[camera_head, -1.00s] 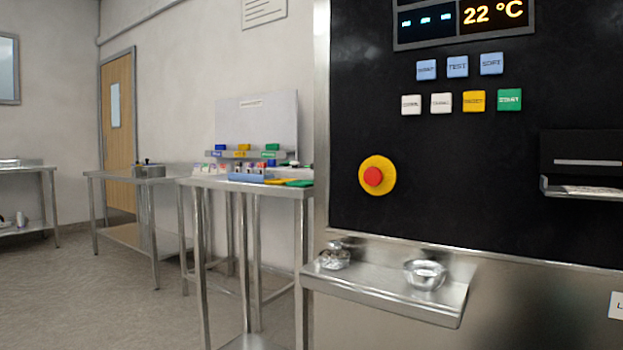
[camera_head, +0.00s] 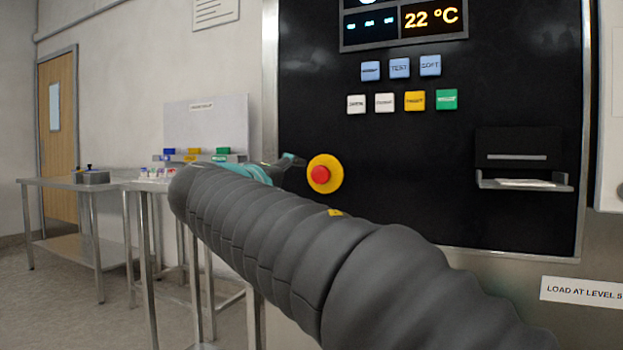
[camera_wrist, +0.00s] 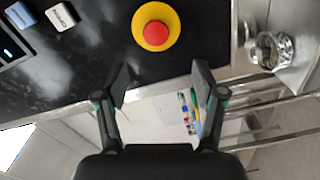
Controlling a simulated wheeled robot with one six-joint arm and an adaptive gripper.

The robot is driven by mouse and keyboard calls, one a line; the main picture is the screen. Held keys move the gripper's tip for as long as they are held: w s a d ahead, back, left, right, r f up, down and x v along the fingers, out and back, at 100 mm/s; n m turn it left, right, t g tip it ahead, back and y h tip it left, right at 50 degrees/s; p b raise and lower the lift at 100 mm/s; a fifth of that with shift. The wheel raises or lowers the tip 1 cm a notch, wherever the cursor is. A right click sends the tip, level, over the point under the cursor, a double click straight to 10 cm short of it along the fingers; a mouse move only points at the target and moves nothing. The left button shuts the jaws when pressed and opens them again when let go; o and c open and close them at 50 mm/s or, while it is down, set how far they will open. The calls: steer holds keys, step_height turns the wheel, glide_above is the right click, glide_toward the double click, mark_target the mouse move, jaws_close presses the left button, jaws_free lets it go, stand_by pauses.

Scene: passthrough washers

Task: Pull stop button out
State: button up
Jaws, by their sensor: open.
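The stop button (camera_head: 320,174) is a red mushroom button on a round yellow base, mounted on the black machine panel (camera_head: 420,200). It also shows in the wrist view (camera_wrist: 155,34), at the top middle, beyond the fingertips. My gripper (camera_wrist: 160,83) is open and empty, with its two fingers spread to either side below the button; they do not touch it. In the head view my grey arm crosses the lower middle, and part of the gripper (camera_head: 284,163) shows just left of the button. The rest of the gripper is hidden behind the arm.
Coloured and white push buttons (camera_head: 400,85) sit above the stop button, under a display (camera_head: 403,22). A slot with a small ledge (camera_head: 525,182) is at the right. A metal shelf with a steel bowl (camera_wrist: 274,48) is beside the panel. Steel tables (camera_head: 75,190) stand left.

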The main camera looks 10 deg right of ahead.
mark_target(318, 175)
steer(key=x, duration=0.9)
steer(key=p+x, duration=0.1)
steer(key=x, duration=0.3)
steer(key=shift+w+d+r, duration=0.1)
steer(key=shift+w+r, duration=0.3)
